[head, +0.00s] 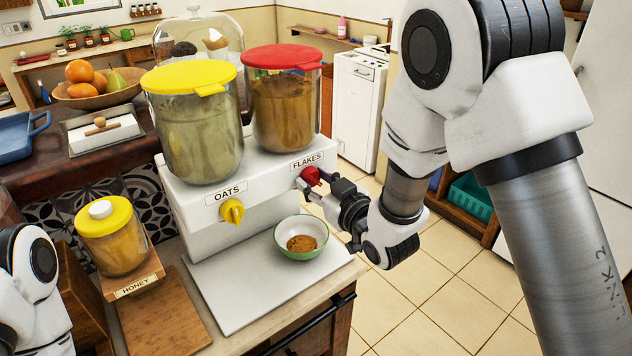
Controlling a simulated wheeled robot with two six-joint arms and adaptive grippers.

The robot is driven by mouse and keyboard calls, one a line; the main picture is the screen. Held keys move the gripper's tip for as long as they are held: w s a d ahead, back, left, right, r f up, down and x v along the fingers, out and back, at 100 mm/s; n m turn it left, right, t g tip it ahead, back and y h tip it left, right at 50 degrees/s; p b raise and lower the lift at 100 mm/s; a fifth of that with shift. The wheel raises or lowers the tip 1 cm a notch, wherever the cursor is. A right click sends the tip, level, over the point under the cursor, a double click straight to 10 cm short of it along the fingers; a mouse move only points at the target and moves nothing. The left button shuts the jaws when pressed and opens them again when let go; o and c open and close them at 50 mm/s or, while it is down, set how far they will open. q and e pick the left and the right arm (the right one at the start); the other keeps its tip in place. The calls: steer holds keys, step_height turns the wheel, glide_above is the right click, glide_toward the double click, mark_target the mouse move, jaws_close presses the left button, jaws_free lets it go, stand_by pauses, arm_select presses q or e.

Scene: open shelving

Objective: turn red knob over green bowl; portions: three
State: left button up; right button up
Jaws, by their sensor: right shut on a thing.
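The red knob (312,176) sits on the front of the white dispenser (262,186), under the FLAKES label and the red-lidded jar (284,105). My right gripper (318,184) is shut on the red knob. The green bowl (301,238) stands upright on the white base plate below the red knob and holds a small heap of brown flakes (301,243). The yellow knob (232,211) is under the OATS label and the yellow-lidded jar (198,130). My left arm shows at the lower left, but its gripper is out of view.
A honey jar (113,240) stands on a small wooden stand left of the dispenser. A wooden board (160,315) lies in front of it. A butter dish (100,133), a fruit bowl (98,97) and a blue pan (18,140) are behind at the left.

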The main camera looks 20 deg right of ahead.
steer(key=m, duration=0.4)
steer(key=shift+s+f+g, duration=0.1)
steer(key=shift+f+g, duration=0.1)
steer(key=shift+g, duration=0.1)
steer(key=shift+m+y+p, duration=0.4)
steer(key=shift+m+y, duration=0.2)
steer(key=shift+m, duration=1)
steer(key=o, duration=1.1)
steer(key=shift+o, duration=0.2)
steer(key=shift+r, duration=0.1)
steer(key=shift+d, duration=0.1)
